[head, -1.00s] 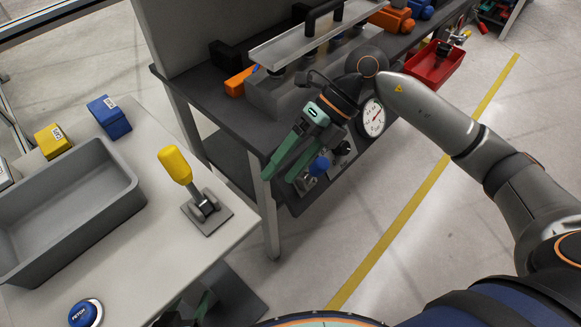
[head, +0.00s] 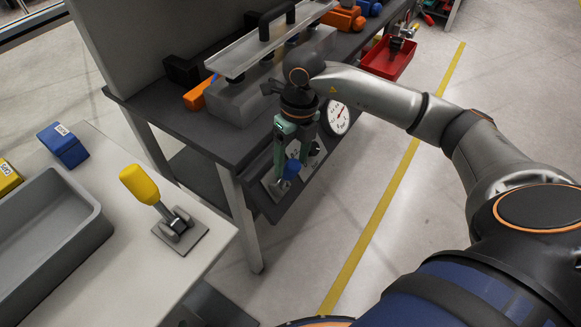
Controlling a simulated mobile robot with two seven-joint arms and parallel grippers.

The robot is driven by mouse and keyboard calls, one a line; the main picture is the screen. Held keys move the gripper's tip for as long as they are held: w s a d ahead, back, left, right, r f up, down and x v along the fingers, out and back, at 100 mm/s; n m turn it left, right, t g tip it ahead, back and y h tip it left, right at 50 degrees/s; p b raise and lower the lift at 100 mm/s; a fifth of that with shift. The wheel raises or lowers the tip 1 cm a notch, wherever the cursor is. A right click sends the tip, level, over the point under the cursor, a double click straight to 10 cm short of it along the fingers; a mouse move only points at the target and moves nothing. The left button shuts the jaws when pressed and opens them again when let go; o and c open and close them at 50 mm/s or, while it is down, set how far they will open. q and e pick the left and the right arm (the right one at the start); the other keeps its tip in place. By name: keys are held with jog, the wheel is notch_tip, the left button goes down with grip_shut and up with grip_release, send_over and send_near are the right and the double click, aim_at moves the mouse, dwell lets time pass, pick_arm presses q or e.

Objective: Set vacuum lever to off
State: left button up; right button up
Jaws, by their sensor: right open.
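The fingers and wrist hide part of the lever and plate. My left gripper is not in view.
A yellow-handled lever (head: 140,185) stands on the light table at left, beside a grey bin (head: 45,235) and a blue block (head: 64,146). A metal fixture with black handles (head: 270,45) and a red tray (head: 388,60) are on the bench side. The floor at right is clear.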

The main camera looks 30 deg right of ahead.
jog(key=shift+a+f, duration=0.2)
jog(key=shift+f, duration=1.1)
jog(key=shift+c, duration=0.4)
grip_shut()
